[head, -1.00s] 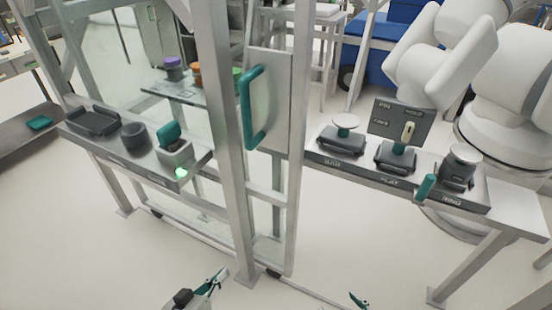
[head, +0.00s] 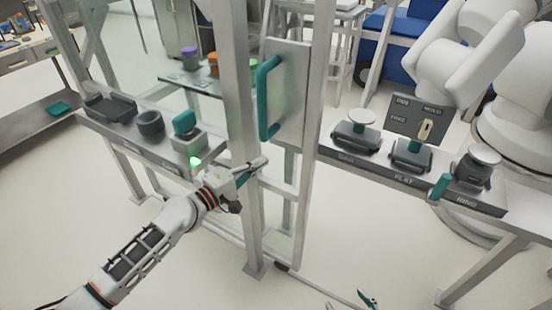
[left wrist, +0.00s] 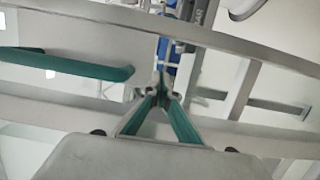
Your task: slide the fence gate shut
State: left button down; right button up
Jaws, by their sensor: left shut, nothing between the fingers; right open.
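The fence gate is a metal-framed panel with a grey plate (head: 291,95) and a vertical teal handle (head: 264,95), just right of a fence post (head: 240,100) in the head view. My left gripper (head: 262,161) is shut and empty, below the handle and in front of the post. I cannot tell if it touches the post. In the left wrist view the shut teal fingers (left wrist: 160,98) point ahead, and the handle (left wrist: 75,66) lies to their left, apart from them. My right gripper (head: 348,301) shows only its fingertips at the bottom edge, open, away from the gate.
A bench (head: 165,160) with a green-lit button box (head: 190,142) stands left of the post. A table (head: 350,168) with several labelled fixtures and a control panel (head: 420,118) is at right, before a white robot arm (head: 465,60). A floor rail (head: 318,285) runs lower right.

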aim_at(289, 144)
pick_arm(q)
jog(key=b+x, duration=0.1)
jog(key=x, duration=0.8)
jog(key=shift+w+d, duration=0.15)
jog(key=shift+d, duration=0.05)
jog(key=s+d+p, duration=0.1)
jog(key=s+d, duration=0.1)
jog(key=shift+d+r, duration=0.1)
jog(key=shift+d, duration=0.2)
jog(key=shift+s+d+p, duration=0.2)
jog(key=shift+d+p, duration=0.05)
jog(key=shift+p, duration=0.05)
